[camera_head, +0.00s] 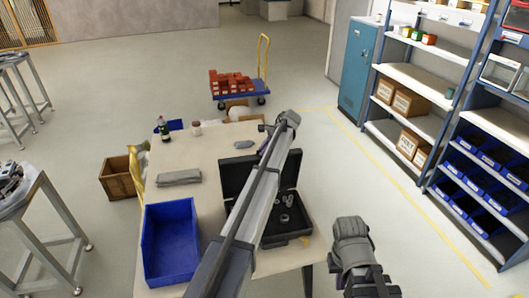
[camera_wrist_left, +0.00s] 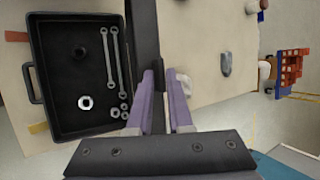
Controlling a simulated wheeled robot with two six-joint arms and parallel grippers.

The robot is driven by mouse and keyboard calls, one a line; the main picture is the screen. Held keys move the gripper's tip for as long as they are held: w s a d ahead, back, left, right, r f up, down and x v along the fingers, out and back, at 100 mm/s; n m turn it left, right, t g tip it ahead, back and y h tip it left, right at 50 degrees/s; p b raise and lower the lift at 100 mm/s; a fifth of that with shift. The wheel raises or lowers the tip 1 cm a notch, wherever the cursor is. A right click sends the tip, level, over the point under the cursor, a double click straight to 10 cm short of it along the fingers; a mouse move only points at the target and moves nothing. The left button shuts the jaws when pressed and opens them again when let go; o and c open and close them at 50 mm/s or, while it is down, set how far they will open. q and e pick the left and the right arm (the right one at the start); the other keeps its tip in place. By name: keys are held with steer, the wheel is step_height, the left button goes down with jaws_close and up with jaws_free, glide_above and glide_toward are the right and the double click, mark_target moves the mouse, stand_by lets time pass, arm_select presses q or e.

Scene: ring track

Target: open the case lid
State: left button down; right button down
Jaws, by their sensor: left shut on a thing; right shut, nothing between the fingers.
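The black case (camera_head: 290,232) stands on the table with its lid (camera_head: 234,172) raised at its far side. In the left wrist view the case (camera_wrist_left: 58,120) is open and shows wrenches, rings and nuts inside. The lid (camera_wrist_left: 143,35) shows there edge-on as a dark strip. My left gripper (camera_wrist_left: 160,78) is shut on the lid's edge, with purple fingers on either side of it. In the head view my left arm crosses over the case and hides part of it and the lid. My right gripper (camera_head: 372,284) is shut and empty, right of the table, its fingertips hard to see.
A blue bin (camera_head: 171,243) stands on the table (camera_head: 208,150) left of the case. A grey cloth (camera_head: 179,178), a dark bottle (camera_head: 163,130) and a grey object (camera_head: 243,144) lie or stand farther back. Shelves (camera_head: 420,88) stand at the right.

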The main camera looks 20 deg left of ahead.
stand_by(0.3)
arm_select(q)
steer(key=c, duration=0.9)
jaws_free()
steer(key=p+v, duration=0.6)
steer(key=v, duration=0.1)
steer(key=shift+d+r, duration=0.15)
steer(key=shift+r, duration=0.2)
